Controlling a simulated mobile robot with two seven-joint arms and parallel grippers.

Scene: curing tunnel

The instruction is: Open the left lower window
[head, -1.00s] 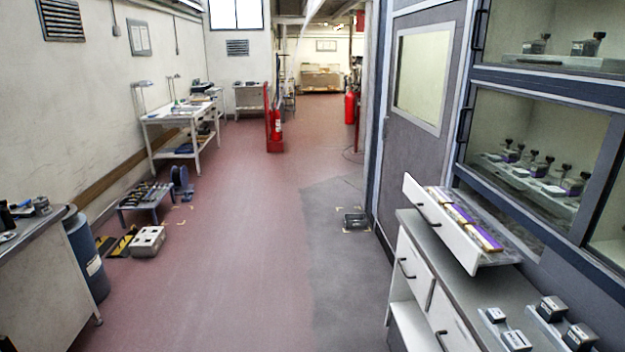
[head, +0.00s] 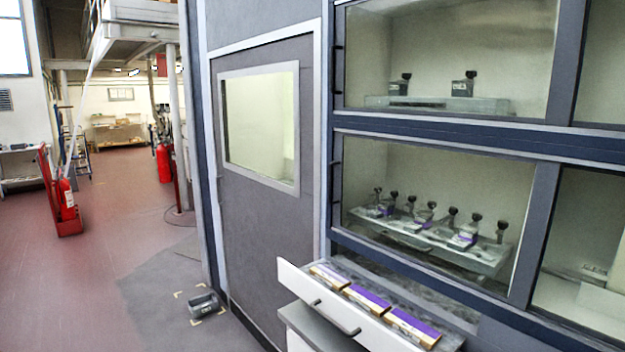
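The left lower window (head: 430,200) is a glass pane in a dark blue-grey frame on the tunnel wall, right of a grey door. It appears closed. A dark upright handle (head: 336,190) sits at its left edge. Behind the glass, a metal tray (head: 490,257) holds several clamp-like fixtures with black knobs and purple parts. Neither of my grippers shows in the head view.
A white drawer unit (head: 306,307) with several purple-and-tan boxes (head: 366,299) stands below the window. The grey door (head: 262,230) has its own pane. An upper window (head: 450,55) is above. A small dark device (head: 203,303) lies on the floor. Red-brown floor (head: 90,270) at left is open.

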